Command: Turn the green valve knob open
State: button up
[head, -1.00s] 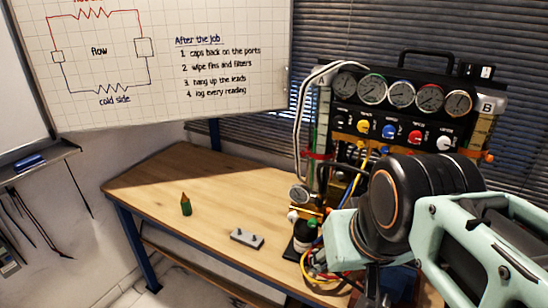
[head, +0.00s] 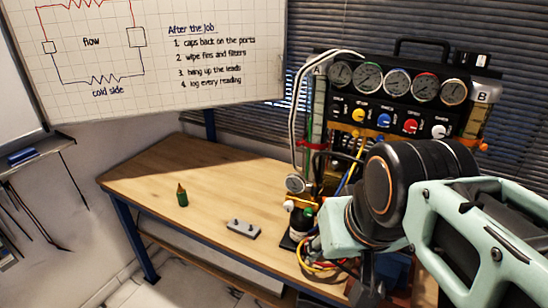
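A small green knob (head: 308,213) shows in the head view, low at the left side of the gauge rig (head: 400,100), close to a white knob (head: 289,205). I cannot tell how far it is turned. My arm reaches in from the right, and its mint wrist link is just right of the green knob in the picture. A dark part of my gripper (head: 368,288) shows below the wrist, in front of the rig's base. Its fingertips are not clear, and I cannot tell whether they touch anything.
The wooden bench (head: 225,175) is mostly clear on the left. A green bottle with an orange tip (head: 182,197) and a grey block with pegs (head: 243,229) stand there. Coloured hoses (head: 318,266) loop beside the rig. A small gauge (head: 295,183) sits above the knobs.

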aim_at(308, 211)
jog(key=k+j, duration=0.75)
jog(key=j, duration=0.2)
